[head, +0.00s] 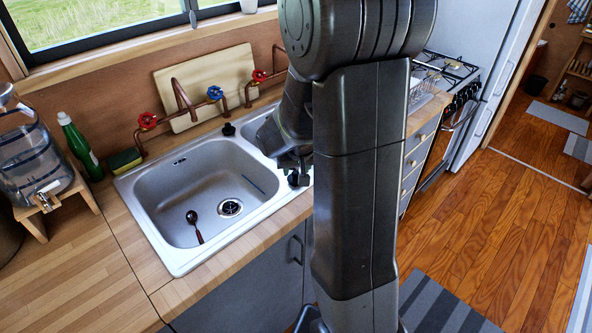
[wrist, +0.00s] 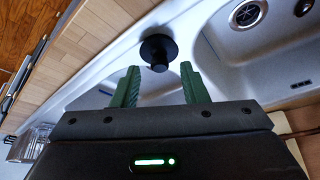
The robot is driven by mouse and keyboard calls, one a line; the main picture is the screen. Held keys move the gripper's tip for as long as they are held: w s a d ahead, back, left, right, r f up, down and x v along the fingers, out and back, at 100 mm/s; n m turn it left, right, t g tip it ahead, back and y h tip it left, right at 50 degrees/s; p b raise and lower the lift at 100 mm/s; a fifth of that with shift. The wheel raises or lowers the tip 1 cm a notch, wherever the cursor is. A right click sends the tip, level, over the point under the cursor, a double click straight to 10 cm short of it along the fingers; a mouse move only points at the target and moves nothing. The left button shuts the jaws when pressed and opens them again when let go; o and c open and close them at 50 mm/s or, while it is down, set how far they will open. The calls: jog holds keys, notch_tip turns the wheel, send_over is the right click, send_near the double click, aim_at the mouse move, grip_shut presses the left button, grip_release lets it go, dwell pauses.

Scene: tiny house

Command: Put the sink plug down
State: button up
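The black sink plug (wrist: 158,48) shows in the wrist view, a round disc with a short knob facing my gripper. It appears to be on the pale sink rim near the wooden front counter. My gripper (wrist: 160,70) is open, its two green fingertips to either side of the knob with gaps on both sides. In the head view my gripper (head: 295,174) points down over the sink's front rim beside my arm column. The dark shape at its tip is too small to separate plug from fingers. The steel sink (head: 190,248) is partly hidden by my arm.
A dark spoon (head: 194,222) lies in the left basin by the drain (head: 230,208). Another black knob-like piece (head: 228,129) stands on the back rim. Red and blue taps (head: 183,100) rise behind. A green bottle (head: 82,148) and water jar (head: 30,150) stand at left.

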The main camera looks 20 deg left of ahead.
jog(key=v, duration=1)
jog(key=x, duration=1.2)
jog(key=shift+s+f, duration=0.1)
jog(key=shift+r, duration=0.2)
jog(key=shift+f, duration=0.15)
